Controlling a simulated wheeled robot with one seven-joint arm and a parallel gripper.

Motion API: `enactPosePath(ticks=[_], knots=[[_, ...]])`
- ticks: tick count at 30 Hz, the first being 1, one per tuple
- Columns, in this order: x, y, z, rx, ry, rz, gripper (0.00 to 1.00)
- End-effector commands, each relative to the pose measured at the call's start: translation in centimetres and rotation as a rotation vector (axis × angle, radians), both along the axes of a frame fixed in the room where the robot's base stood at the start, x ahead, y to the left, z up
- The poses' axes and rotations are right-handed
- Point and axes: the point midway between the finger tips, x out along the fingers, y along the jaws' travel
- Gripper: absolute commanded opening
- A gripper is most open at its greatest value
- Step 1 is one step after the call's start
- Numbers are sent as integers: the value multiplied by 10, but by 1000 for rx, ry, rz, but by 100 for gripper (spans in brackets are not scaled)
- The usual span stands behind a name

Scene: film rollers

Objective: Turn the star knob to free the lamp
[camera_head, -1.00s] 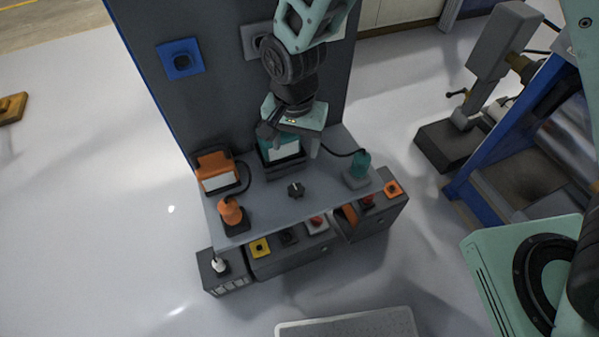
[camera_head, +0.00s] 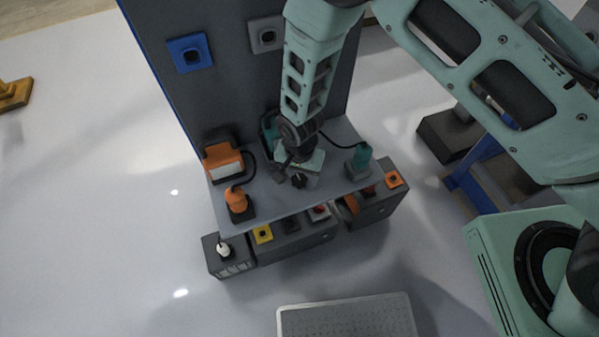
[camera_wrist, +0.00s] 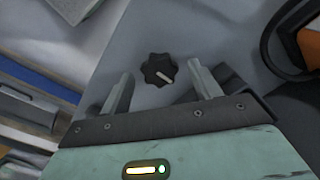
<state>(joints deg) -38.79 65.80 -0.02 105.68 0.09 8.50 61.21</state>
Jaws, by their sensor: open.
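The star knob (camera_wrist: 158,70) is black and lobed, with a pale pointer line, and sits on the grey shelf (camera_wrist: 110,45). In the wrist view it lies just beyond and between the two open fingers of my gripper (camera_wrist: 162,88), apart from both. In the head view my gripper (camera_head: 297,176) is low over the shelf, right at the star knob (camera_head: 299,181), which it partly hides. An orange lamp-like device (camera_head: 225,162) and a teal one (camera_head: 268,130) stand at the back of the shelf; the teal one is mostly behind my arm. I cannot tell which is the lamp.
An orange handset (camera_head: 236,201) stands at the shelf's left and a teal handset (camera_head: 361,157) at its right, both with cables. Buttoned boxes, including a yellow switch (camera_head: 262,233), sit below the front edge. A dark panel (camera_head: 228,95) rises behind.

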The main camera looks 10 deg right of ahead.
Motion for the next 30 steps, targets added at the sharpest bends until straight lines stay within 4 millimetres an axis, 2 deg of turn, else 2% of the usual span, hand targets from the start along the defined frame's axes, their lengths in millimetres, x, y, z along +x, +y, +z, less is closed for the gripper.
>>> enactPosePath(ticks=[9, 10, 12, 15, 23, 30], knots=[[0, 0, -3, 0, 0, 0, 63], [0, 0, -3, 0, 0, 0, 60], [0, 0, -3, 0, 0, 0, 40], [0, 0, -3, 0, 0, 0, 18], [0, 0, -3, 0, 0, 15, 18], [1, 0, -4, 1, 0, 111, 18]])
